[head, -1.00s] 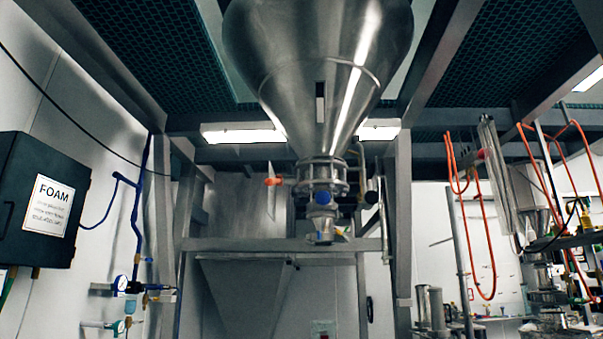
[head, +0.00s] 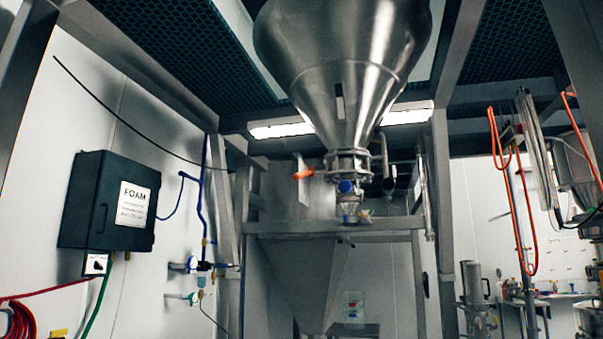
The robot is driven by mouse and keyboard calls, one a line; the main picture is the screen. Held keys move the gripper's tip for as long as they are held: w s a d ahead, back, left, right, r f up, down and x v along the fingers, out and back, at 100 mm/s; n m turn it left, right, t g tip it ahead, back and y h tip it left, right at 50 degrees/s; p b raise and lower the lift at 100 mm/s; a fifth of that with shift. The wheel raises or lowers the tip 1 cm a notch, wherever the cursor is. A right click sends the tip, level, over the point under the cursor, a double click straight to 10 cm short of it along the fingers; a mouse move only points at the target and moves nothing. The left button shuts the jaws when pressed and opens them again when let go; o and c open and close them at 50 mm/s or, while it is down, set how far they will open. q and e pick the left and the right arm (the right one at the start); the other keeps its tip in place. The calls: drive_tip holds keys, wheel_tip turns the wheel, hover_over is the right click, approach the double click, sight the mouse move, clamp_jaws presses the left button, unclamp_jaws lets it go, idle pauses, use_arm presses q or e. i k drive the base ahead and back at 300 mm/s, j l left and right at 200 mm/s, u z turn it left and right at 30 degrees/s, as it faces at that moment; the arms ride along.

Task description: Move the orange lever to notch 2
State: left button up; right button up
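The orange lever (head: 304,174) sticks out to the left from the valve collar (head: 348,163) under the large steel hopper (head: 345,60). A thin pale plate (head: 302,190) stands upright by the lever. The notches are too small to make out, so I cannot tell which one the lever is at. A blue round part (head: 345,186) sits on the front of the valve below the collar. Neither of my grippers is in view.
A black FOAM box (head: 108,203) hangs on the left wall, with a red hose (head: 20,322) below. Blue pipes and gauges (head: 203,266) are right of it. Steel posts (head: 443,210) frame the hopper. Orange hoses (head: 524,220) hang at the right.

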sight(311, 171)
drive_tip(key=i+j+z, duration=0.1)
drive_tip(key=i, duration=0.35)
drive_tip(key=i+j+z, duration=0.15)
drive_tip(key=i, duration=0.25)
